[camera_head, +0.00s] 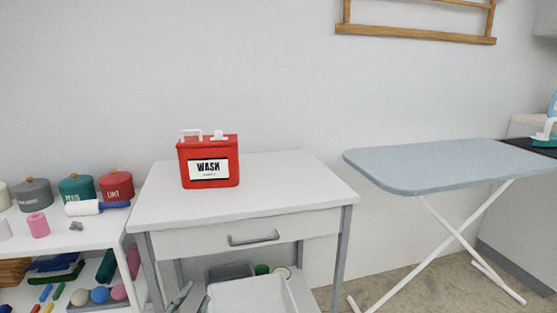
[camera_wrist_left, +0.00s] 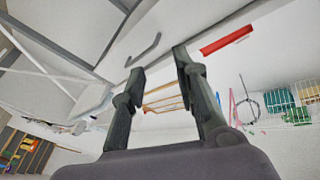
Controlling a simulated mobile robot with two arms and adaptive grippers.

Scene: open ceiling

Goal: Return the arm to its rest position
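My left gripper (camera_head: 190,298) shows at the bottom edge of the head view, low in front of the white drawer table (camera_head: 165,222). Only its greenish-grey fingertips are visible there, spread apart. In the left wrist view my left gripper (camera_wrist_left: 158,62) has its two dark fingers wide apart with nothing held between them. The rest of the left arm is outside the head view. My right gripper is in neither view.
A red WASK box (camera_head: 208,162) stands on the drawer table, whose drawer handle (camera_head: 254,239) faces me. A shelf with canisters (camera_head: 76,189) stands left. A blue ironing board (camera_head: 440,167) stands right. A white bin (camera_head: 250,294) sits below the drawer.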

